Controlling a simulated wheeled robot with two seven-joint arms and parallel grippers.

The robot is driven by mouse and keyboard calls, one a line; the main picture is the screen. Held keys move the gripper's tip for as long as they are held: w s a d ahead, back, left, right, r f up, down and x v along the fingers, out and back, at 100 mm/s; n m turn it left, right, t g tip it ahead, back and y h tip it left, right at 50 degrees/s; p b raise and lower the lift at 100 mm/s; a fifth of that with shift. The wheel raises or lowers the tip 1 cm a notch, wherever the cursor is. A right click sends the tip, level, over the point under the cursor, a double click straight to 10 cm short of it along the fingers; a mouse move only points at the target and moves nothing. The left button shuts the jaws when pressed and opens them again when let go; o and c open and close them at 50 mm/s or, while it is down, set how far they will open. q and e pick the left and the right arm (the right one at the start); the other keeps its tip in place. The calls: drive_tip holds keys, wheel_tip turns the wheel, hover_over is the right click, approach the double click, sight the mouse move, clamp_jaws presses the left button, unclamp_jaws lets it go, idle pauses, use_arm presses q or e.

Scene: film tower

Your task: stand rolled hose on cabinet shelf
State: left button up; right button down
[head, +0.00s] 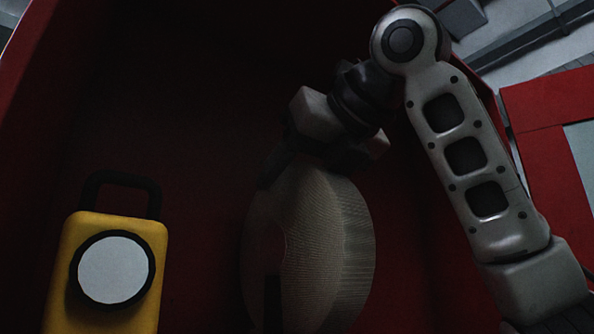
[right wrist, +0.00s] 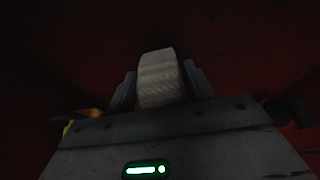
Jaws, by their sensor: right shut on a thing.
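The rolled hose (head: 345,250), a pale ribbed coil, is upright on its edge inside the dark red cabinet (head: 190,130). My right gripper (head: 305,168) is at the top of the coil, with its fingers on either side of it. In the right wrist view the hose (right wrist: 158,80) sits between the two fingers, and the gripper is shut on it. The bottom of the coil runs near the lower picture edge, so I cannot tell whether it touches the shelf. My left gripper is out of view.
A yellow lamp (head: 150,240) with a black handle and white round lens stands left of the hose, with a gap between them. My right arm reaches in from the right. The cabinet's red wall (head: 30,70) is at the left. The interior is very dark.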

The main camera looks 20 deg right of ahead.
drive_tip(key=c, duration=1)
unclamp_jaws()
drive_tip(key=shift+f, duration=0.2)
drive_tip(key=o, duration=0.4)
drive_tip(key=shift+r, duration=0.1)
drive_tip(key=shift+r, duration=0.2)
drive_tip(key=b+v, duration=0.1)
drive_tip(key=v, duration=1.1)
drive_tip(key=shift+f, duration=0.15)
